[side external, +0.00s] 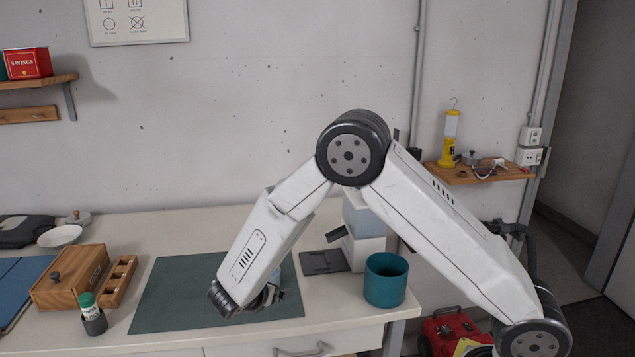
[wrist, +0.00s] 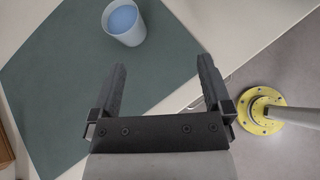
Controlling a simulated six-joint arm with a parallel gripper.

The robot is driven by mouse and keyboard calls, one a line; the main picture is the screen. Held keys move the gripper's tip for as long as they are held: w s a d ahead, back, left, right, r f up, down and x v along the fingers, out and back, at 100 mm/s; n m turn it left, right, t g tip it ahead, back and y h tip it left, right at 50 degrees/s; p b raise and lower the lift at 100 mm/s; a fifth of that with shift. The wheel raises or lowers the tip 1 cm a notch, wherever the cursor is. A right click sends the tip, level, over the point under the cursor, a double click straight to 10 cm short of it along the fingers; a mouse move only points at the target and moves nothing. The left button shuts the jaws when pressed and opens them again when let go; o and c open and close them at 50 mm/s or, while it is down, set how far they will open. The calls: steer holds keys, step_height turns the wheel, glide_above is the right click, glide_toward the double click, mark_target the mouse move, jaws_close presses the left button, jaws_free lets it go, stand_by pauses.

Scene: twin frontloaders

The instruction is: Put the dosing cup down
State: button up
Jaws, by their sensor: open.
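A small white cup (wrist: 125,38) with blue inside, which looks like the dosing cup, stands on the dark green mat (wrist: 60,75) in the wrist view, at the top. My gripper (wrist: 163,63) is open and nothing is between its fingers. The cup is ahead of the left finger and apart from it. In the side external view my gripper (side external: 265,297) is low over the front of the mat (side external: 175,290), partly hidden by my wrist. The cup is mostly or wholly hidden behind my arm there.
A teal container (side external: 386,283) stands at the table's right end, beside a white appliance (side external: 365,250). A wooden box (side external: 70,278), a slotted wooden rack (side external: 118,281) and a green-capped bottle in a dark holder (side external: 93,320) are left of the mat. The mat's left half is clear.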

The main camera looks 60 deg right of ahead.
steer(key=s+r+m+y, duration=0.2)
steer(key=s+m+y, duration=0.3)
steer(key=s+m, duration=0.4)
steer(key=s+a+r+m+y, duration=0.1)
steer(key=s+m+y, duration=0.5)
steer(key=s+m, duration=0.3)
steer(key=shift+a+r+m+g, duration=0.2)
steer(key=shift+r+m+g, duration=0.15)
steer(key=shift+m, duration=0.65)
